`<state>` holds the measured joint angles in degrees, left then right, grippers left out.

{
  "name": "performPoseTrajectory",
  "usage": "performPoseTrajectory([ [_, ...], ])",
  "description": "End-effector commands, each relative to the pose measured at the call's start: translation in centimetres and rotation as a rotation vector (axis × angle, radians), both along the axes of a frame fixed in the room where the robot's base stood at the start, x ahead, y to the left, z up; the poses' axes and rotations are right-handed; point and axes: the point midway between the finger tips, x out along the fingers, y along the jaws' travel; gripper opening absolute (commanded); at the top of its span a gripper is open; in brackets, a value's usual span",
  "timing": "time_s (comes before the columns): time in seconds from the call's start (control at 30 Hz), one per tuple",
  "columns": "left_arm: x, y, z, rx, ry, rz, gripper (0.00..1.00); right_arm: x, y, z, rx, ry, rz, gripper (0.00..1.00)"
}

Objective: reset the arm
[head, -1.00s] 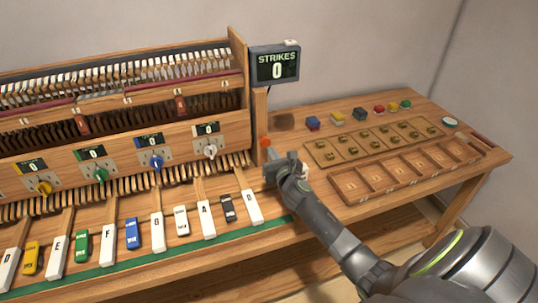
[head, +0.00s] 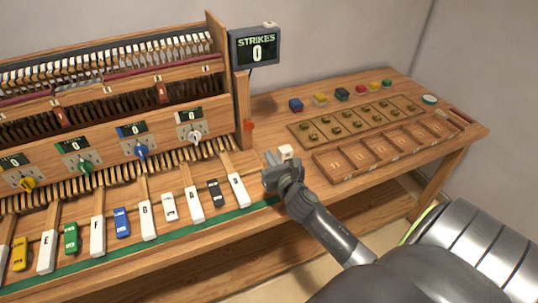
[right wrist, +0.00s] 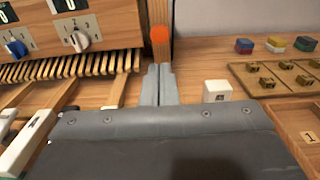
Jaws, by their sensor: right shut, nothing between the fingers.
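My right gripper (head: 272,160) is over the wooden desk, just right of the last white piano key (head: 238,190). It is shut and empty; in the right wrist view its fingers (right wrist: 159,84) are together, pointing toward the orange knob (right wrist: 160,34) on the post. A small white cube (head: 286,152) stands on the desk just beyond the gripper; it also shows in the right wrist view (right wrist: 217,91), right of the fingers and apart from them. My left gripper is not in view.
The piano action with several coloured dials, such as the white dial (head: 196,138), stands at left. The strikes display (head: 257,50) reads 0. At right are a tray of brass pieces (head: 296,130), an empty compartment tray (head: 325,171) and coloured blocks, including a blue one (head: 296,105).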

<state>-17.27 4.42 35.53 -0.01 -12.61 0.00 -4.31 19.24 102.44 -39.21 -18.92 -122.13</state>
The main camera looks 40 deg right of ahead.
Motion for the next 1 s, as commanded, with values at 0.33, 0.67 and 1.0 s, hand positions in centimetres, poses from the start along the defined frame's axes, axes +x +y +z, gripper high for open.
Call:
performPoseTrajectory([
  [0.33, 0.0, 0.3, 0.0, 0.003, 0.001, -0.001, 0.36, 0.0, 0.0, 0.0, 0.000, 0.000, 0.000, 0.00],
  [0.67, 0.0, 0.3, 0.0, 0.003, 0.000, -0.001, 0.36, -2.5, -0.4, -1.2, 0.295, 0.002, -0.101, 0.00],
  [1.0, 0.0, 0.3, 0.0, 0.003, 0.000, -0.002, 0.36, -11.8, 0.0, -5.4, 1.229, -0.050, -0.529, 0.00],
])
